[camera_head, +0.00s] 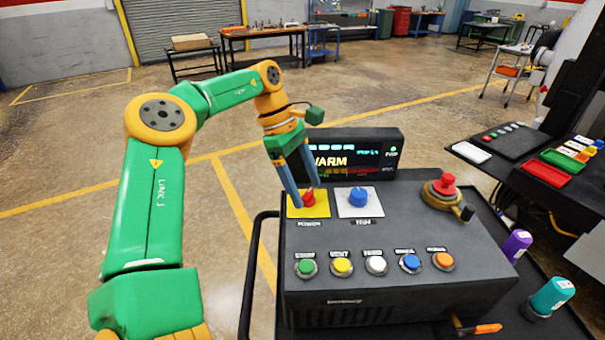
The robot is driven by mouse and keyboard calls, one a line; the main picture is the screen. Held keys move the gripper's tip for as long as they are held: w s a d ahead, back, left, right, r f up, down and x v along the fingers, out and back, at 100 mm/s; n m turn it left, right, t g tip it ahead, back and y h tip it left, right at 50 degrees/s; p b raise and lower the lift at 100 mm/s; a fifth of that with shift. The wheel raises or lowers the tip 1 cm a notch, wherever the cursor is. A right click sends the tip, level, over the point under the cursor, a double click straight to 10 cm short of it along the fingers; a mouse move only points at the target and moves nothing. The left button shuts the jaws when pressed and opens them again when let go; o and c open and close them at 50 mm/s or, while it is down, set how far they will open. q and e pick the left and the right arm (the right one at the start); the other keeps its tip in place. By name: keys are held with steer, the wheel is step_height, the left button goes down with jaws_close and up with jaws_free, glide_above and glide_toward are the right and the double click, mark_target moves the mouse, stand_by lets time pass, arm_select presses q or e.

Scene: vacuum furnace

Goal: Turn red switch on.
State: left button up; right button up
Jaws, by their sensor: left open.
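The red switch (308,197) sits on a yellow plate (318,211) at the upper left of the dark control box (400,215). My left gripper (304,198) is at the red switch, with its two blue-grey fingers pointing down, one on the left of the knob and one behind or beside it. The jaws are open; I cannot tell whether they touch the knob. The fingers partly hide the switch and plate, and I cannot read the switch's position. My right gripper does not show.
Right of it is a blue switch (358,197) on a white plate. A red emergency button (444,187) stands at the box's right. Several coloured push buttons line the front. A lit display (345,160) stands behind. A black rail (256,265) runs along the left.

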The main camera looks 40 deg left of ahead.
arm_select(q)
steer(key=v, duration=0.6)
steer(key=shift+s+a+r, duration=0.1)
steer(key=shift+a+r, duration=0.1)
steer(key=shift+r, duration=0.15)
